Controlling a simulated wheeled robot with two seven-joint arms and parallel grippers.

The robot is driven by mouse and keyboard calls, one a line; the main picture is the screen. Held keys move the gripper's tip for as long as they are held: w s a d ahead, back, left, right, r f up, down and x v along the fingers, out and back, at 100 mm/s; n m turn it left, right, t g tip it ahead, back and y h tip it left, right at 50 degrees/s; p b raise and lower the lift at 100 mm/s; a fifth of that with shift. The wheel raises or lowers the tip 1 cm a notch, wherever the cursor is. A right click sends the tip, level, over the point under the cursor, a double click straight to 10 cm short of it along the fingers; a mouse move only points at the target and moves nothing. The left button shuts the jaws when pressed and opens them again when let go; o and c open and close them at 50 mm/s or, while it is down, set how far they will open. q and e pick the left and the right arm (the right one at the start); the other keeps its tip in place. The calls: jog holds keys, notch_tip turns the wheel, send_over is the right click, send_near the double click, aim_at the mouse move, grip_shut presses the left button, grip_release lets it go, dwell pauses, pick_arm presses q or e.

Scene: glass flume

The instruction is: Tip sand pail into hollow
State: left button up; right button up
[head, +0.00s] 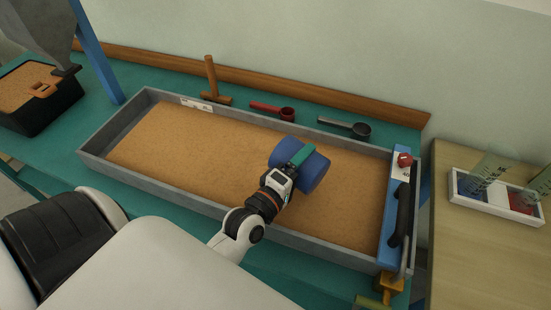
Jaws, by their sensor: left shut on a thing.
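The blue sand pail (316,174) is held over the right half of the long grey tray (172,190), which is filled with flat tan sand (200,150). The pail looks tipped well over onto its side. I cannot see into its mouth or see any sand falling. My left gripper (300,157), with teal fingers, is shut on the pail. I cannot make out a hollow in the sand; the pail and my arm cover part of the surface. My right gripper is not in view.
A wooden mallet (211,82), a red scoop (272,111) and a grey scoop (345,127) lie behind the tray. A blue panel with a red knob (404,160) and a black handle (402,212) are at its right end. A black sand bin (42,95) stands far left.

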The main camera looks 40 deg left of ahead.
pick_arm(q)
jog(key=shift+a+r+n+p, duration=0.35)
jog(key=shift+r+n+p, duration=0.1)
jog(key=shift+n+p, duration=0.35)
jog(key=shift+a+r+n+p, duration=0.35)
jog(key=shift+r+n+p, duration=0.05)
jog(key=shift+n+p, duration=0.4)
dwell(1.1)
